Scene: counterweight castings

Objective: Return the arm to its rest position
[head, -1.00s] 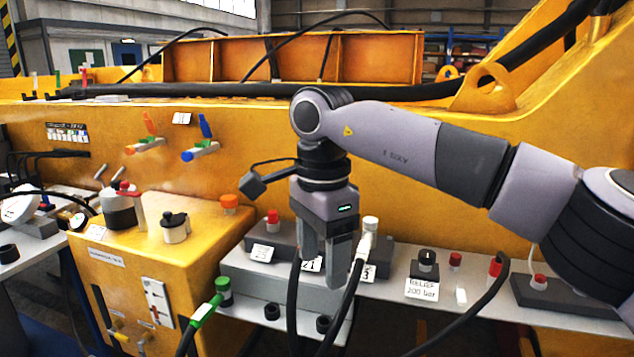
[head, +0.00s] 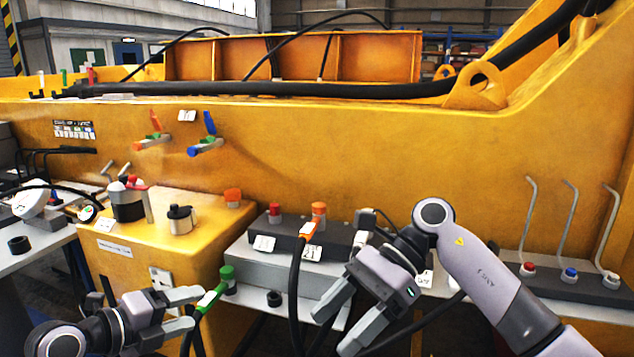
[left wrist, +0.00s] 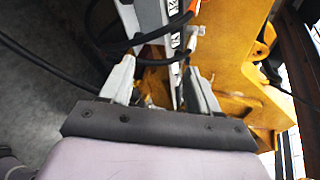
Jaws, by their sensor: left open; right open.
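My right gripper (head: 343,326) is open and empty in the lower middle of the head view, tilted down and left, in front of the grey valve block. My left gripper (head: 197,309) is open at the lower left, its fingertips close to the green hose connector (head: 209,299); I cannot tell whether they touch. The left wrist view shows its two spread fingers (left wrist: 160,88), with nothing clearly held between them. A black hose with an orange connector (head: 309,229) stands at the block's orange-capped port. My right gripper and wrist partly hide the block's right end.
The yellow box (head: 140,232) carries a dark-bodied jar (head: 127,203) and a small capped container (head: 180,219). Several hoses hang in front of the grey block (head: 270,269). Bent metal rods (head: 568,222) stand at the right. The yellow frame wall (head: 350,150) closes off the back.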

